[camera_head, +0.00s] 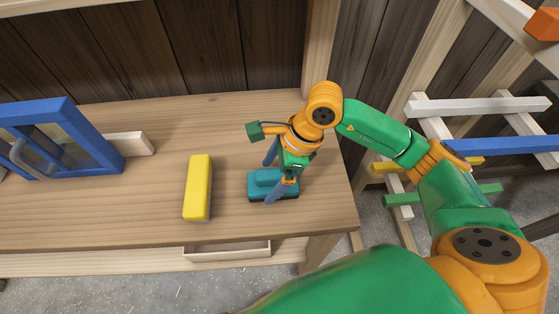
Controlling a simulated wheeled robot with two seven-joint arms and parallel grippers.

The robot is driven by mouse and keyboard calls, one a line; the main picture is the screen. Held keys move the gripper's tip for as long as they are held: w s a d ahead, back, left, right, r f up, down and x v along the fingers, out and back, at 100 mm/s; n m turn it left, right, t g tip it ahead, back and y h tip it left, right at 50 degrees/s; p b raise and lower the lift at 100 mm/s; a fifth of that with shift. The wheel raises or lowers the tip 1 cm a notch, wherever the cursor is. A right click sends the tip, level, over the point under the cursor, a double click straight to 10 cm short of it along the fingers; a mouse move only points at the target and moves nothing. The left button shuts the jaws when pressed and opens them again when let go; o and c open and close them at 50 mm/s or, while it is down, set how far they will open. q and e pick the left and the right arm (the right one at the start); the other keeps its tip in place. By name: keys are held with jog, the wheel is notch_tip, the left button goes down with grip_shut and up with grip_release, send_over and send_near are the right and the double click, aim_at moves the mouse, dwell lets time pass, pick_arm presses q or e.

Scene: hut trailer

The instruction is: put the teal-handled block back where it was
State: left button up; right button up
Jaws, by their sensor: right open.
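The teal-handled block (259,187) lies on the wooden table near its right end, with a teal top and a dark lower edge. My right gripper (270,181) is open and reaches down over the block, one finger at its far side and one at its near side. Whether the fingers touch it I cannot tell. The gripper covers part of the block's right half. My left gripper is not in view.
A yellow block (198,187) stands left of the teal one on the table (110,212). A blue frame (78,136) with a grey handle is at the left, by a pale wood piece (130,144). A slightly open drawer (228,250) is below. A rack with coloured bars (480,106) stands right.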

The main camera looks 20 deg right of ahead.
jog(key=b+v, duration=0.1)
jog(key=v, duration=0.9)
